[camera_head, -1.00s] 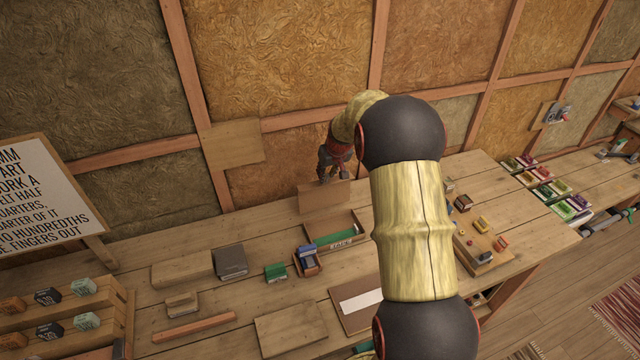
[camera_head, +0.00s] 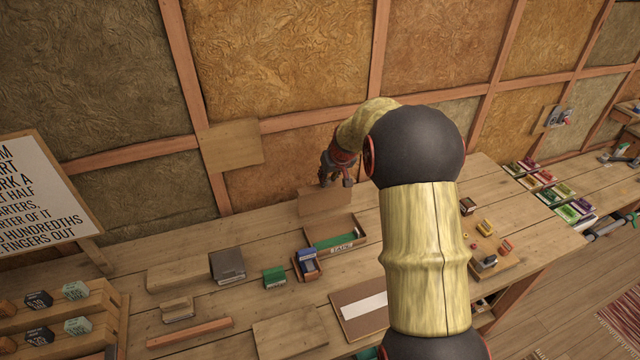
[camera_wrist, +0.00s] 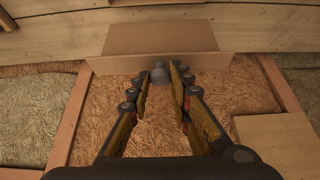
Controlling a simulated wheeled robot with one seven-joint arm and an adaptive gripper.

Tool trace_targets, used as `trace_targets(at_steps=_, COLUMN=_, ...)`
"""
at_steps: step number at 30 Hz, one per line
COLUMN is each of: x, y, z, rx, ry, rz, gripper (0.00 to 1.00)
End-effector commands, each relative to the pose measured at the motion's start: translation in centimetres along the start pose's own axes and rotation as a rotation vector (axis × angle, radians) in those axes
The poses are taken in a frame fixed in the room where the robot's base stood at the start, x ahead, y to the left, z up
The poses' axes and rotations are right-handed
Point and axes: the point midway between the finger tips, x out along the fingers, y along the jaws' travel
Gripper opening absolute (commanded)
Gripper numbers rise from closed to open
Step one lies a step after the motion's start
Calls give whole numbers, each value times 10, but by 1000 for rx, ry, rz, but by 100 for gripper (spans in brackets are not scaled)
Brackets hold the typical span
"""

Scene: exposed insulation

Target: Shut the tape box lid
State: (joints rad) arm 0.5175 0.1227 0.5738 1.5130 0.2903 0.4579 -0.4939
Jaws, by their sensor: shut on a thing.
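The tape box (camera_head: 357,224) stands open on the bench near the wall, with a green item and a "TAPE" label in it. Its brown lid (camera_head: 325,202) stands raised at the box's back side. My gripper (camera_head: 338,181) is at the lid's top edge, on the wall side. In the wrist view the lid (camera_wrist: 160,37) spans the top, and my gripper (camera_wrist: 160,76) is closed in on a small grey rounded piece at the lid's edge. The fingers are close together at their tips. The exact contact is too small to make out.
A blue-topped small box (camera_head: 307,264), a green box (camera_head: 274,277) and a grey block (camera_head: 227,266) stand left of the tape box. A brown board with a white strip (camera_head: 362,307) lies in front. The insulated wall is close behind my gripper.

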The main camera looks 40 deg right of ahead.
Motion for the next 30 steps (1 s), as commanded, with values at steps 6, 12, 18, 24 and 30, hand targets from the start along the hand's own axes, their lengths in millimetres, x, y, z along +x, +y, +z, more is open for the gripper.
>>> trace_targets(at_steps=6, x=0, y=0, z=3, rx=0, ry=18, rz=-1, gripper=5)
trace_targets(at_steps=12, x=-2, y=0, z=5, rx=1, ry=37, rz=-1, gripper=5)
trace_targets(at_steps=18, x=-3, y=0, z=8, rx=-1, ry=55, rz=-1, gripper=5)
trace_targets(at_steps=24, x=-4, y=0, z=11, rx=1, ry=73, rz=-1, gripper=5)
trace_targets(at_steps=30, x=-6, y=0, z=14, rx=-1, ry=91, rz=0, gripper=5)
